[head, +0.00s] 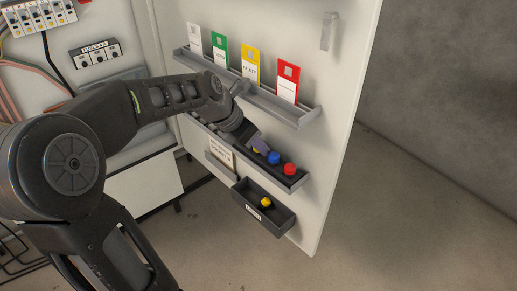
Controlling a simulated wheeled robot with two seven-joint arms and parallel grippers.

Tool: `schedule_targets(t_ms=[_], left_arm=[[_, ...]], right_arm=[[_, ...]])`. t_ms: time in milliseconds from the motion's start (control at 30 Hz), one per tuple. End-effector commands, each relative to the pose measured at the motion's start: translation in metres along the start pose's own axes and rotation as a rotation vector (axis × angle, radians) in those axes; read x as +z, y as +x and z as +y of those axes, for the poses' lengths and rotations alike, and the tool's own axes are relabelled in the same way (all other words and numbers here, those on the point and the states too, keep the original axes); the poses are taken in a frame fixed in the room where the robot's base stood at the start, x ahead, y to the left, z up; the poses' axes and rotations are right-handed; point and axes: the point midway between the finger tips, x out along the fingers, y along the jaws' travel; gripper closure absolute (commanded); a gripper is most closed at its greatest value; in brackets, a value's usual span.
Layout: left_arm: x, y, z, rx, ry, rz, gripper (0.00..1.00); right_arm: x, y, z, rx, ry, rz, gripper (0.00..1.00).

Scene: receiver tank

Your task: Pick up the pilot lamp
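Several small round coloured caps, which look like pilot lamps, are on the door panel. A blue one (273,157) and a red one (290,169) sit in the dark middle tray (299,184). A yellow one (265,202) sits in the small labelled bin (282,223) below. My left gripper (259,146) reaches down into the middle tray, just left of the blue cap. A bit of yellow shows at its fingertips, mostly hidden. I cannot tell whether the fingers are closed on it. My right gripper is out of view.
An upper shelf (310,118) holds white, green, yellow and red tags (288,82) above my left wrist. A small paper card (221,153) stands left of the middle tray. Breakers (38,15) are at top left. The floor to the right is clear.

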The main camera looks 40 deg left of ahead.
Motion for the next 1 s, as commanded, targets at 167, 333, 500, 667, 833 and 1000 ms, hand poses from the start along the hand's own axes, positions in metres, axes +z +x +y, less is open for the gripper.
schedule_targets(t_ms=[167, 333, 500, 667, 833, 1000], left_arm=[[0.0000, -0.0002, 0.0000, 0.000, 0.000, 0.000, 0.62], [0.0000, -0.0002, 0.0000, 0.000, 0.000, 0.000, 0.76], [0.0000, -0.0002, 0.0001, 0.000, 0.000, 0.000, 0.90], [0.0000, -0.0002, 0.0000, 0.000, 0.000, 0.000, 1.00], [0.0001, -0.0002, 0.0000, 0.000, 0.000, 0.000, 1.00], [0.0001, -0.0003, 0.0001, 0.000, 0.000, 0.000, 1.00]], right_arm=[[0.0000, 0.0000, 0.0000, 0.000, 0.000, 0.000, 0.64], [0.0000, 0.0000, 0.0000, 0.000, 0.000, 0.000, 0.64], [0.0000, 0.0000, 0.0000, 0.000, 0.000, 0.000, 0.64], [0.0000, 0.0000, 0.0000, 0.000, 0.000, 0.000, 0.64], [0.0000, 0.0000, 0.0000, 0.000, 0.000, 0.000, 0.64], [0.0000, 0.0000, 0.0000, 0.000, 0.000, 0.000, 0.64]])
